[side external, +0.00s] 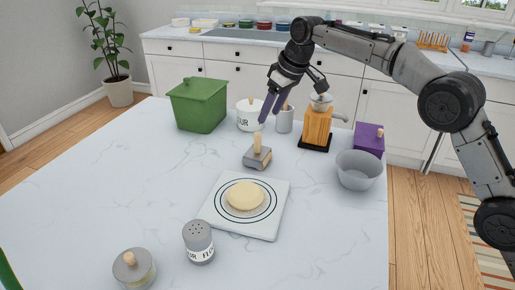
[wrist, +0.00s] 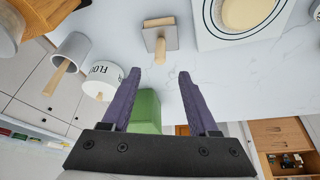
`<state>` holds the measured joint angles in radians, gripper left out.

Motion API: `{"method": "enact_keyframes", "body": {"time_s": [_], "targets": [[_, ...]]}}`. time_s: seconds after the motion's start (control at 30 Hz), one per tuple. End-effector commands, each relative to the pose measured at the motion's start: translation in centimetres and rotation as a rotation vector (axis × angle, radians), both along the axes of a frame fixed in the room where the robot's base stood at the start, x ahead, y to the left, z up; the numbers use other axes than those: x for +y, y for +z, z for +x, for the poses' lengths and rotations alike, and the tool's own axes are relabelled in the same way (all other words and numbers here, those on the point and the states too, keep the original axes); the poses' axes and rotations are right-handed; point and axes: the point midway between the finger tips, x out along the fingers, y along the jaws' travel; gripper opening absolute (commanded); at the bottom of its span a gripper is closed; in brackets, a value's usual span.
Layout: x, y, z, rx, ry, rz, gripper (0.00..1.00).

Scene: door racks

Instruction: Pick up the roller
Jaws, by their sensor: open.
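I cannot tell for certain which thing is the roller. One candidate is a wooden rod (wrist: 57,78) standing in a grey cup (side external: 285,125); the cup also shows in the wrist view (wrist: 73,46). Another is a grey square block with an upright wooden handle (side external: 257,157), on the counter behind the dough board; it shows at the top of the wrist view (wrist: 160,37). My gripper (side external: 272,112) has its purple fingers apart and empty, above the counter near the block and cup. In the wrist view (wrist: 160,72) nothing is between the fingertips.
A white flour pot (side external: 248,120) and a green bin (side external: 198,108) stand left of the cup. A wooden grinder (side external: 316,128), purple box (side external: 369,139) and grey bowl (side external: 358,170) stand right. Dough lies on a white board (side external: 222,218).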

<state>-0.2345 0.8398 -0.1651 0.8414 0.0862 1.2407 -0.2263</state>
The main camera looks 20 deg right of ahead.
Motion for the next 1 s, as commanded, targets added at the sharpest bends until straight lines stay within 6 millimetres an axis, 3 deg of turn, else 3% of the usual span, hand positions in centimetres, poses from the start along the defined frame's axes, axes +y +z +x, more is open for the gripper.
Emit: {"method": "enact_keyframes", "body": {"time_s": [0.03,0.2,0.47,0.8,1.0], "targets": [[0.2,-1.3,0.3,0.007,0.001,-0.001,0.6],[0.7,-3.9,1.4,0.005,0.0,-0.001,0.6],[1.0,-5.7,2.1,0.002,0.0,-0.001,0.6],[1.9,-9.5,3.8,0.002,-0.001,-0.001,0.6],[2.0,-10.1,4.0,0.0,0.0,0.0,0.6]]}}
